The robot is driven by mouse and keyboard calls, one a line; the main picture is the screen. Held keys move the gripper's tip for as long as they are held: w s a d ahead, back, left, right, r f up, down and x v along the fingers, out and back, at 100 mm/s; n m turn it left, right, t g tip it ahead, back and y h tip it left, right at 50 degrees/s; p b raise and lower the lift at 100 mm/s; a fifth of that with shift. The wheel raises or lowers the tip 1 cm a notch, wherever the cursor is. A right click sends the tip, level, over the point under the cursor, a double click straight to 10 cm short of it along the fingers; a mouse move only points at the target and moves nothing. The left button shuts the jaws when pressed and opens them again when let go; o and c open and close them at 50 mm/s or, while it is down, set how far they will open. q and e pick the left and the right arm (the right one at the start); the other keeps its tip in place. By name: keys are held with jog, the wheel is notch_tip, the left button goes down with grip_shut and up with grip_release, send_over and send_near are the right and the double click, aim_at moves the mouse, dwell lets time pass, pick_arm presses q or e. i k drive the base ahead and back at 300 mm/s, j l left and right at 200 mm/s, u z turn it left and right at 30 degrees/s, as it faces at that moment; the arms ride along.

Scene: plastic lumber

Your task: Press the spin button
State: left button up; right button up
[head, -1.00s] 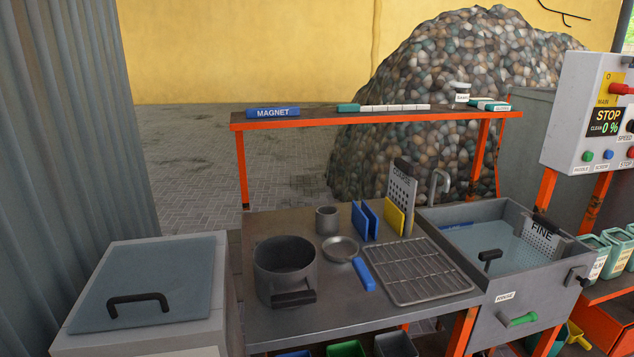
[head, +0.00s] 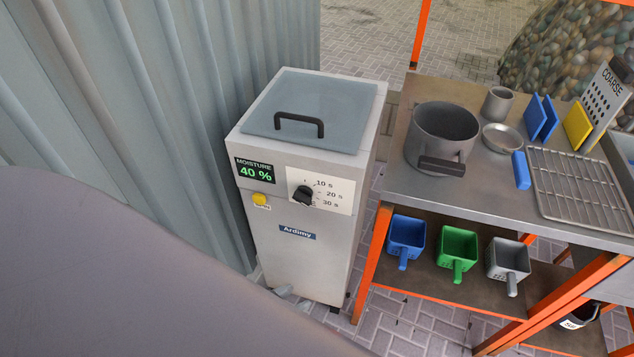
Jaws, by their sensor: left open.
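The spin dryer (head: 300,180) is a light grey box labelled Ardimy, left of the table, with its grey lid (head: 312,108) shut. The yellow button (head: 260,200) is on its front, below a moisture display (head: 255,171) reading 40 %. Its small label is hard to read. A black dial (head: 303,196) with 10, 20 and 30 s marks is right of the button. My left arm fills the lower left. Only small grey tips of my left gripper (head: 270,283) show past it, low by the dryer's foot, open and apart from the button. My right gripper is out of view.
A corrugated metal wall (head: 130,120) stands close left of the dryer. The metal table (head: 395,190) on the right holds a pot (head: 443,135), a rack (head: 580,190) and blue plates (head: 540,117). Several scoops, one green (head: 457,250), sit on the shelf below.

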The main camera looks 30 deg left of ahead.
aim_at(258, 198)
jog(key=u, duration=1.4)
